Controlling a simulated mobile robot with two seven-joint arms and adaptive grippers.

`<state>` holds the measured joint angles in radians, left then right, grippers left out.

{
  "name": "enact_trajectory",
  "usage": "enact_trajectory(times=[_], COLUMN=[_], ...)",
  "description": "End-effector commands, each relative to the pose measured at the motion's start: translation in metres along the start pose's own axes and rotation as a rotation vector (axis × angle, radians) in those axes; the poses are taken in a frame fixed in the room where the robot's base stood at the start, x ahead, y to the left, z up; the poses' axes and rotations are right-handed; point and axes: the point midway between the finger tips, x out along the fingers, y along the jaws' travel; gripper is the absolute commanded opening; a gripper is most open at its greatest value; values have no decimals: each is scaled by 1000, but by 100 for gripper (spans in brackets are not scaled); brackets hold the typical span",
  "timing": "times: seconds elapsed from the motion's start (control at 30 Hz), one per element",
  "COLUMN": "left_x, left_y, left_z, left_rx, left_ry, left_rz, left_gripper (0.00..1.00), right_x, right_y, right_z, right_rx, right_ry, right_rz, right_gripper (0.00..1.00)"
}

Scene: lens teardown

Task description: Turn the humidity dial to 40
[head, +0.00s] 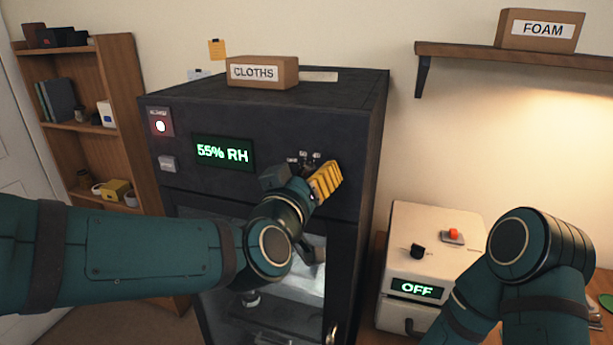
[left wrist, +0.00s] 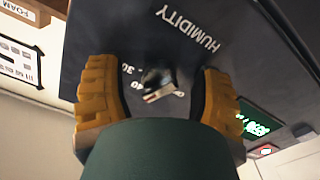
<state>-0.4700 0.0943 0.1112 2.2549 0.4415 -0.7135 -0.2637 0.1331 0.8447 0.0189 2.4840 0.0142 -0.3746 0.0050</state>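The humidity dial (left wrist: 153,80) is a small dark knob with a pale pointer mark, under the printed word HUMIDITY in the left wrist view. My left gripper (left wrist: 158,72) is open, with one yellow finger on each side of the dial and visible gaps to it. The numbers around the dial are partly covered, so its exact setting is unclear. In the head view, my left gripper (head: 325,181) is at the dark cabinet's upper front and hides the dial. The cabinet's green display (head: 224,153) reads 55% RH. My right gripper is out of view.
The dark cabinet (head: 190,108) has a glass door and carries a CLOTHS box (head: 262,73). A white unit (head: 430,225) with an OFF display stands to its right, near my right arm. A shelf with a FOAM box (head: 539,30) is above.

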Motion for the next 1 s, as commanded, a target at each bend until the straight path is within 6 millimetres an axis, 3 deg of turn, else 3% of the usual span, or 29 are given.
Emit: enact_trajectory(times=[0.27, 0.73, 1.0], left_x=[-6, -90, -117], left_y=[0, 0, 0], left_z=[-3, -2, -1], left_rx=[-1, -1, 0], left_ry=[6, 5, 2], left_rz=[1, 1, 1], left_gripper=[66, 66, 66], right_x=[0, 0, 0], right_y=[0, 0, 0], right_z=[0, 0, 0], right_rx=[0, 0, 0], right_ry=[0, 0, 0], right_rz=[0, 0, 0], right_gripper=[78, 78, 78])
